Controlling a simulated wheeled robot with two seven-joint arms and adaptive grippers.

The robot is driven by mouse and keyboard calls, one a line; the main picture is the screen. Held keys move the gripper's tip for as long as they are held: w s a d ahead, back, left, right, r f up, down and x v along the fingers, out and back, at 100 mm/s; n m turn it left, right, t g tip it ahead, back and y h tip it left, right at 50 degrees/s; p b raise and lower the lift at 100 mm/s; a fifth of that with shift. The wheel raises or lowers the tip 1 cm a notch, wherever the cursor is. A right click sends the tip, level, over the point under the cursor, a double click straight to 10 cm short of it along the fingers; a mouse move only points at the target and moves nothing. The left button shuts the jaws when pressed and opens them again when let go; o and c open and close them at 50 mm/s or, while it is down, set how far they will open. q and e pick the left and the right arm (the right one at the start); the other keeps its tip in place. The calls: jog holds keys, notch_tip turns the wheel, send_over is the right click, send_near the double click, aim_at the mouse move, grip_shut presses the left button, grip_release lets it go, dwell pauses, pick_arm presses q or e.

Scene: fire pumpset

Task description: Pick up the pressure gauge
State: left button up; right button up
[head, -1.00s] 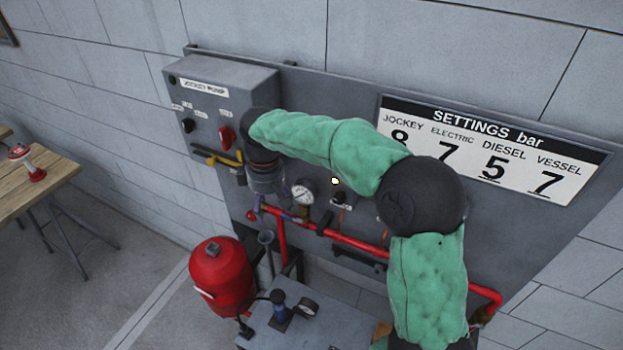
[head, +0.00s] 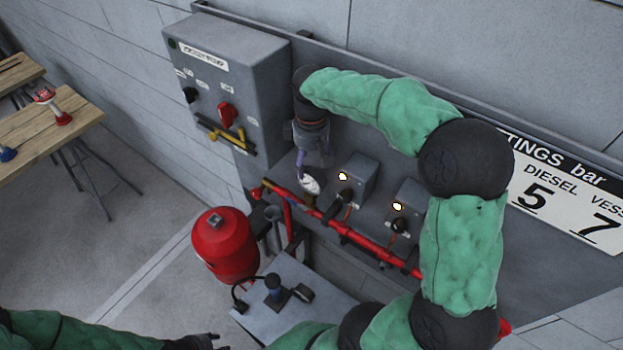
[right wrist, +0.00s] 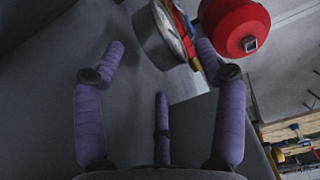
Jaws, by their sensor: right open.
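The pressure gauge (head: 310,185), with a white round face, sits on the red pipe along the panel. My right gripper (head: 314,160) hangs just above it, fingers pointing down and partly covering it. In the right wrist view the gauge (right wrist: 158,36) shows as a grey round case seen from the side. It lies beyond the tips of my open purple fingers (right wrist: 160,62), nearer the right finger; I cannot tell whether they touch. My left gripper (head: 208,342) is at the bottom edge, partly cut off, far from the gauge.
The grey control box (head: 225,90) stands left of my right gripper. Small switch boxes (head: 352,180) are close on its right. The red pipe (head: 350,235) runs below. A red vessel (head: 225,245) and a grey bench (head: 330,305) stand lower down. A wooden table (head: 30,135) is far left.

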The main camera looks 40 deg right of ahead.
aim_at(312, 169)
jog(key=shift+d+f, duration=0.35)
jog(key=shift+f, duration=0.35)
jog(key=f, duration=0.2)
jog(key=f+p, duration=0.1)
jog(key=f, duration=0.1)
jog(key=shift+s+a, duration=0.15)
jog(key=shift+a, duration=0.1)
jog(key=shift+d+f, duration=0.1)
jog(key=shift+f, duration=0.4)
jog(key=c, duration=1.4)
